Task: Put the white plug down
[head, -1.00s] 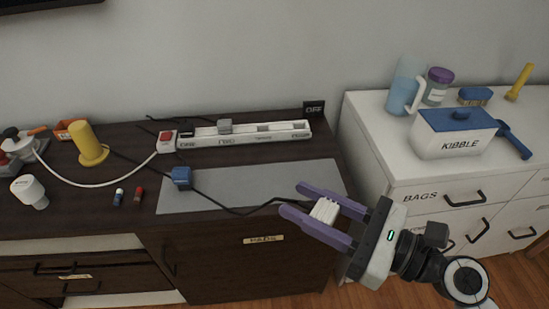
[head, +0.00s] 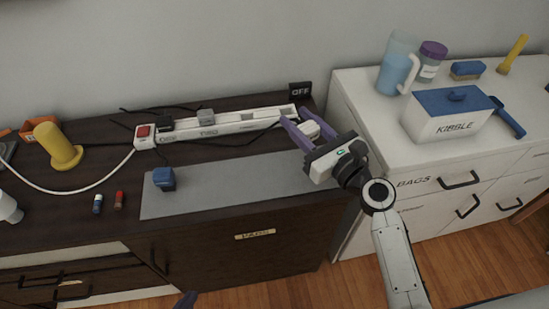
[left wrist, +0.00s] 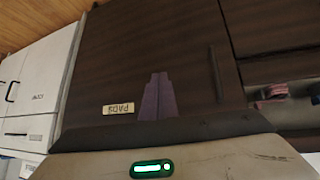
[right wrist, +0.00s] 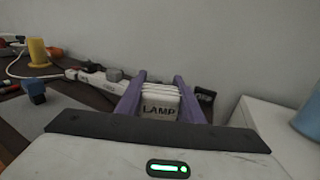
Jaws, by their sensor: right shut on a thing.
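The white plug (head: 309,128) is between the purple fingers of my right gripper (head: 305,130), close to the right end of the power strip (head: 235,127). In the right wrist view the plug (right wrist: 160,96) reads LAMP and sits between both fingers (right wrist: 160,92). I cannot tell whether the plug touches the strip or the cabinet top.
A grey mat (head: 225,184) lies before the strip, with a blue plug (head: 164,178) at its left. A black and a grey plug (head: 206,117) sit in the strip. A white cabinet (head: 385,145) with a kibble box (head: 450,118) is at right.

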